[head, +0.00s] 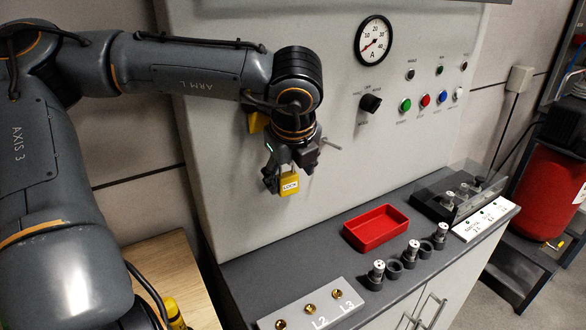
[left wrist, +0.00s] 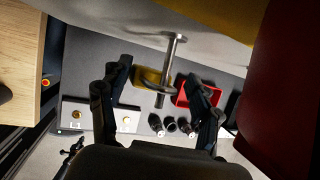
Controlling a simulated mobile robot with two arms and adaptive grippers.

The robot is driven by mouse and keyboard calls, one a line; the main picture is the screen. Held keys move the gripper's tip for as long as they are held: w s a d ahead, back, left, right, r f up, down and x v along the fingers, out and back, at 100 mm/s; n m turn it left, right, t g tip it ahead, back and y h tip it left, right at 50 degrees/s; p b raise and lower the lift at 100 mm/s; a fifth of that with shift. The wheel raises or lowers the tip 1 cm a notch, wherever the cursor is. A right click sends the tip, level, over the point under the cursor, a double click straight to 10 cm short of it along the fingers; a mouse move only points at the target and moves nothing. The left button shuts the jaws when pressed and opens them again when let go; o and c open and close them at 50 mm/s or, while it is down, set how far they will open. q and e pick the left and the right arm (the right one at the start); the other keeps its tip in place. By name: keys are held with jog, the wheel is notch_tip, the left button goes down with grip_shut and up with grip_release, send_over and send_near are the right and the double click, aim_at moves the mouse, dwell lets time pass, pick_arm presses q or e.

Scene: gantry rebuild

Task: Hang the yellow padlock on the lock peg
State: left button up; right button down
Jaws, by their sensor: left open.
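The yellow padlock (head: 289,185), with a white LOCK label, hangs upright just under my left gripper (head: 291,168) in front of the grey panel. In the left wrist view the yellow body (left wrist: 148,77) shows between the spread fingers of my left gripper (left wrist: 155,103), with gaps on both sides. The metal lock peg (left wrist: 171,62) runs down between the fingers there, and a grey curved bar, seemingly the shackle, crosses it. In the head view a short piece of the peg (head: 331,145) shows right of my gripper. My wrist hides the shackle there. My right gripper is out of view.
A yellow part (head: 258,121) on the panel is mostly behind my wrist. A large red part (left wrist: 288,85) is close at the right of the wrist view. Below stand a red tray (head: 376,243), several cylindrical parts and a terminal plate (head: 318,310) on the dark counter (head: 245,285).

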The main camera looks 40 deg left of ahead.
pick_arm(q)
jog(key=v, duration=1.2)
